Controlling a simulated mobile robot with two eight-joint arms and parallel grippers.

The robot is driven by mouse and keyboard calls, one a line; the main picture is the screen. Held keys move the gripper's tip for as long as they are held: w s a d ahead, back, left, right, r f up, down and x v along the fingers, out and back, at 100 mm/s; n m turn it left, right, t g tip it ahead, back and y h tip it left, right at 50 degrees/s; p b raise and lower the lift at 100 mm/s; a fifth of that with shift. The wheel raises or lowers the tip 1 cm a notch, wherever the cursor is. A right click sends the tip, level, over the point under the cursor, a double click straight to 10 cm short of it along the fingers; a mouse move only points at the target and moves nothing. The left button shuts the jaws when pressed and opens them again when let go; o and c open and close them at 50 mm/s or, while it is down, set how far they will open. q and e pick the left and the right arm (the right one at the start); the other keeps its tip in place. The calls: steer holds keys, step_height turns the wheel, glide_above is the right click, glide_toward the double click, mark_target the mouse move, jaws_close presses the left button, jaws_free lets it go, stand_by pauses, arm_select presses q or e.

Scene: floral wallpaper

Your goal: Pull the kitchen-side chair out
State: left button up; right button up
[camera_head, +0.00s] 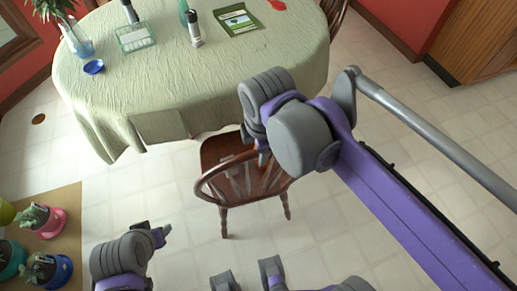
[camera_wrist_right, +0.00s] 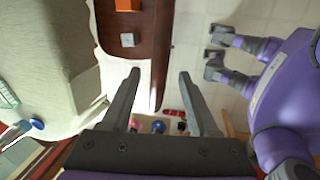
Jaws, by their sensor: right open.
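The dark wooden chair (camera_head: 225,150) stands upright at the near side of the table in the head view, its spindle back toward me. My right gripper (camera_head: 262,150) reaches in from the right over the chair's back, partly hidden by its own wrist; contact cannot be told. In the right wrist view its two fingers (camera_wrist_right: 155,88) are spread open, with a dark brown wooden surface (camera_wrist_right: 150,85) ahead, partly between them. I cannot tell which part of the chair that is, if any. My left gripper (camera_head: 160,235) is low at the left, away from the chair; its opening is unclear.
The oval table (camera_head: 110,90) with a pale green cloth is just beyond the chair, bearing bottles, a basket and a book. Potted plants (camera_head: 45,220) stand on a mat at the left. Tiled floor (camera_head: 180,210) is clear between mat and chair.

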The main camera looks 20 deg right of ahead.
arm_select(q)
steer(key=shift+w+r, duration=0.1)
steer(key=shift+r, duration=0.25)
arm_select(e)
step_height(320, 180, up, 8)
steer(key=s, duration=0.1)
steer(key=shift+s+f, duration=0.15)
steer(key=shift+s, duration=0.1)
steer(key=shift+s+f, duration=0.1)
